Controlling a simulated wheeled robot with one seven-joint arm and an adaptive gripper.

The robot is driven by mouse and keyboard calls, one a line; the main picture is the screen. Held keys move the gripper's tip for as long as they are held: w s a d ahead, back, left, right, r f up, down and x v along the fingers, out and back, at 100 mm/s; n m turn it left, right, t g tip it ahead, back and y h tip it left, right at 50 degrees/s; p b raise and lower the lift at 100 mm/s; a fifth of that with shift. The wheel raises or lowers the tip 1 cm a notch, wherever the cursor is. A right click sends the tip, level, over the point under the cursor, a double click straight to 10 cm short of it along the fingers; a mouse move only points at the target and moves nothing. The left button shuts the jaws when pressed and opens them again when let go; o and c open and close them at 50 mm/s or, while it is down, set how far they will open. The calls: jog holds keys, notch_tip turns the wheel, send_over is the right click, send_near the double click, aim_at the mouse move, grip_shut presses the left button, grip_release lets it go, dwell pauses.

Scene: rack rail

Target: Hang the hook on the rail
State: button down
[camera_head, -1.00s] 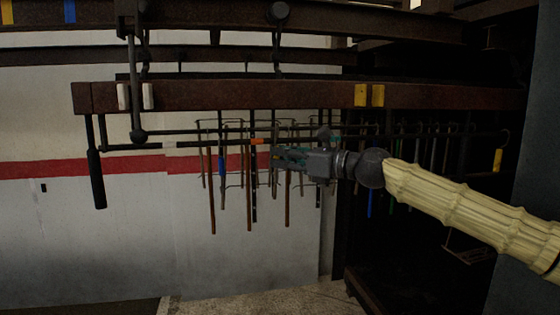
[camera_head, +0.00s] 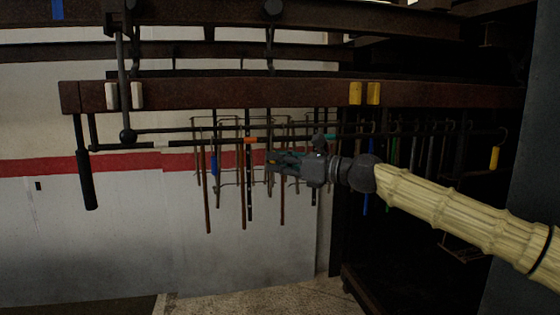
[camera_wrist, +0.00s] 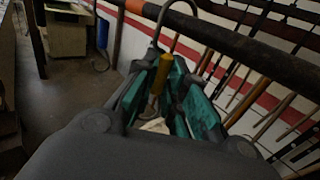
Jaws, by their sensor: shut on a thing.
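The rail (camera_head: 205,142) is a thin dark bar with an orange band (camera_head: 251,140), running across below a rusty beam. My gripper (camera_head: 268,162) is just below and right of that band. In the wrist view, my gripper (camera_wrist: 160,88) has green-padded fingers shut on the hook (camera_wrist: 155,76). The hook has a yellow sleeve between the fingers and a thin curved wire above. The wire's bend overlaps the dark rail (camera_wrist: 240,50) in the picture. I cannot tell whether it sits over the rail or on its near side. The hook is too small to make out in the head view.
Several rods and tools (camera_head: 207,190) hang around my gripper. A black-handled bar (camera_head: 86,180) hangs at the left. The floor (camera_head: 260,300) below is clear.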

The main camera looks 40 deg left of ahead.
jog(key=shift+f, duration=0.2)
dwell(0.4)
jog(key=c, duration=1.4)
grip_release()
jog(key=shift+d, duration=0.15)
jog(key=d, duration=0.4)
jog(key=w+d, duration=0.1)
jog(key=d, duration=0.6)
jog(key=shift+w+d, duration=0.15)
jog(key=shift+d, duration=0.2)
